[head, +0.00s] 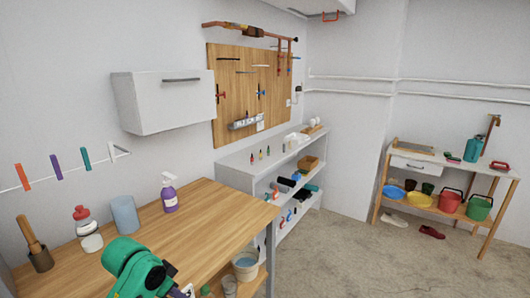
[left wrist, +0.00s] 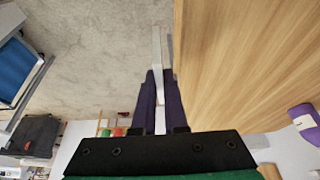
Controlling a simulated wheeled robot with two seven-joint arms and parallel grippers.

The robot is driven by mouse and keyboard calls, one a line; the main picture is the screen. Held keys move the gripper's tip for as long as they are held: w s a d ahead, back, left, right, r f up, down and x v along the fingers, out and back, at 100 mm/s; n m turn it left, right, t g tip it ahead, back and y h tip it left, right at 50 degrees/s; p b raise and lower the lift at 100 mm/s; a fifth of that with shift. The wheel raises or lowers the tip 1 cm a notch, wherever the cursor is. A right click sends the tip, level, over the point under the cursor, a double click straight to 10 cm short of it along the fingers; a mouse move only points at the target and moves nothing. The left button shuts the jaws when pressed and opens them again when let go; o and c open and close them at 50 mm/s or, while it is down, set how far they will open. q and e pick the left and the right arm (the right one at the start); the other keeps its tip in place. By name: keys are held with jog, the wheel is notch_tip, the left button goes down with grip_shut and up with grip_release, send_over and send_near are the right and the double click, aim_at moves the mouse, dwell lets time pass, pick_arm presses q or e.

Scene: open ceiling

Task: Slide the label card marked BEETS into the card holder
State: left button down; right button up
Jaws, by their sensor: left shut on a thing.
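My left gripper (left wrist: 159,74) is shut on a thin pale strip (left wrist: 157,48), which runs out between the dark purple fingers past their tips. It looks like a card seen edge-on; no lettering shows, so I cannot read BEETS on it. In the head view only a small part of this gripper (head: 182,291) shows at the bottom edge, below my green wrist and by the wooden worktop. I cannot make out the card holder in either view. My right gripper is in neither view.
The wooden worktop (head: 215,215) holds a purple spray bottle (head: 169,195), a blue cup (head: 124,214), a red-capped bottle (head: 86,230) and a brown pot (head: 40,258). A white cabinet (head: 160,102) hangs above. White shelves (head: 240,160) stand beyond. The worktop's right part is clear.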

pick_arm(q)
jog(key=s+d+f+n+y, duration=0.1)
jog(key=s+d+f+n, duration=0.1)
jog(key=s, duration=0.4)
jog(key=s+d+f+n+y, duration=0.1)
jog(key=s+d+f+n, duration=0.1)
jog(key=s+n, duration=0.2)
jog(key=s, duration=0.3)
jog(key=shift+d+n+t+y, duration=0.25)
jog(key=shift+n+t+y, duration=0.05)
jog(key=shift+n+t, duration=0.1)
jog(key=shift+s, duration=0.1)
